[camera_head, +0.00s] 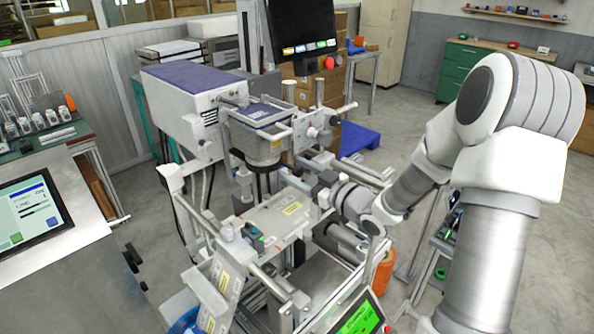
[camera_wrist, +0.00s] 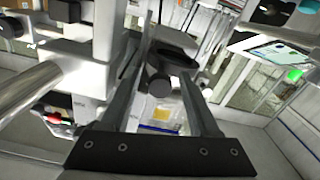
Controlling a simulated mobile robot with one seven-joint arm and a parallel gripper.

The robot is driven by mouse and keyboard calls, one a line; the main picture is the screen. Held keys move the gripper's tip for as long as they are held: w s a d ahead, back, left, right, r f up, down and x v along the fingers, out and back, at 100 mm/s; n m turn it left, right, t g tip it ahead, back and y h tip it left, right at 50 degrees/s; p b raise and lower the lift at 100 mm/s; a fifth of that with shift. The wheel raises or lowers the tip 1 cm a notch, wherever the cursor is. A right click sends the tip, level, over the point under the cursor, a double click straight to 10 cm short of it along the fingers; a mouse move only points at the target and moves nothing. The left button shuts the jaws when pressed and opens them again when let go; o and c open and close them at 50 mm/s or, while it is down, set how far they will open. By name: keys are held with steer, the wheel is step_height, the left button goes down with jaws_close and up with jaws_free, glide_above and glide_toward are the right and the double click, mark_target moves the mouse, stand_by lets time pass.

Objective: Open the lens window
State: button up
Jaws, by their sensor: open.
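The machine (camera_head: 185,85) is a white box with a purple top, joined to a grey cylindrical head (camera_head: 262,145) with a dark lower end. I cannot tell for sure which part is the lens window. My gripper (camera_head: 322,188) is at the right side of the machine, just below and right of the head, above the flat metal plate (camera_head: 278,215). In the wrist view its two long fingers (camera_wrist: 168,65) are apart. A dark rounded part (camera_wrist: 175,58) and a grey round knob (camera_wrist: 158,86) show between them. I cannot tell whether the fingers touch anything.
White rods and knobs (camera_head: 318,132) stick out near my gripper. A monitor (camera_head: 303,30) hangs behind. A lit green screen (camera_head: 358,318) is at the front. A touch panel (camera_head: 30,212) is at left, and a green cabinet (camera_head: 465,70) is far right. The floor (camera_head: 415,110) behind my arm is partly clear.

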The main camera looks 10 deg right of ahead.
jaws_close()
stand_by(1.4)
